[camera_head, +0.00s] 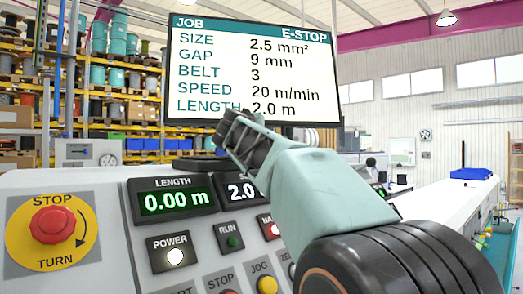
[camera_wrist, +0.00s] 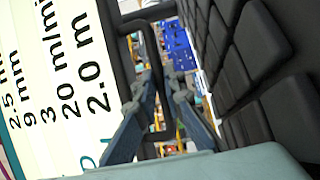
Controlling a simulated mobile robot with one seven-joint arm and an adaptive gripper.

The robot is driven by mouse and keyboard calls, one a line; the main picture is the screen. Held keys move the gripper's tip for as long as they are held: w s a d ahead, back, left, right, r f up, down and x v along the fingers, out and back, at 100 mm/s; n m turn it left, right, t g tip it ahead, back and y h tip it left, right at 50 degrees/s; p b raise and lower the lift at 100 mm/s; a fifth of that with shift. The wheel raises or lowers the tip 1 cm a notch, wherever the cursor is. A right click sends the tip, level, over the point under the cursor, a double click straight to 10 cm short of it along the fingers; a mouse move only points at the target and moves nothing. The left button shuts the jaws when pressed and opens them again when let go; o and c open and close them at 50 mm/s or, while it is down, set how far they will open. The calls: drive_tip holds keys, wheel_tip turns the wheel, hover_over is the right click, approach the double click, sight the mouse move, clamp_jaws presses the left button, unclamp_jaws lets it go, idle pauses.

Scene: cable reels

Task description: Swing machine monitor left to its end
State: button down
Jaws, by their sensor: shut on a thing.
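The machine monitor (camera_head: 258,65) has a white screen with a teal header and dark frame, and stands above the console. It faces me nearly square on, slightly tilted in the picture. In the wrist view its screen (camera_wrist: 40,80) fills the left side. My gripper (camera_head: 236,132) is at the monitor's lower edge, left of its middle. In the wrist view my gripper's fingers (camera_wrist: 163,92) are closed around a dark bar (camera_wrist: 148,38) beside the monitor frame, which looks like its handle. The grip point is partly hidden by the fingers.
The sloped console (camera_head: 105,190) lies below my gripper, with a red stop button (camera_head: 53,224), length displays (camera_head: 174,200) and several small buttons. Shelves of cable reels (camera_head: 115,75) stand behind at left. In the wrist view, dark key-like blocks (camera_wrist: 250,60) lie close on the right.

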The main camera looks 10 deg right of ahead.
drive_tip(key=shift+a+m+g+h, duration=0.4)
drive_tip(key=shift+a+m+h, duration=0.3)
drive_tip(key=shift+a+h, duration=0.25)
drive_tip(key=shift+d+h, duration=0.1)
drive_tip(key=shift+h, duration=0.15)
drive_tip(key=c, duration=2.3)
unclamp_jaws()
drive_tip(key=v, duration=1.2)
drive_tip(key=shift+r, duration=0.1)
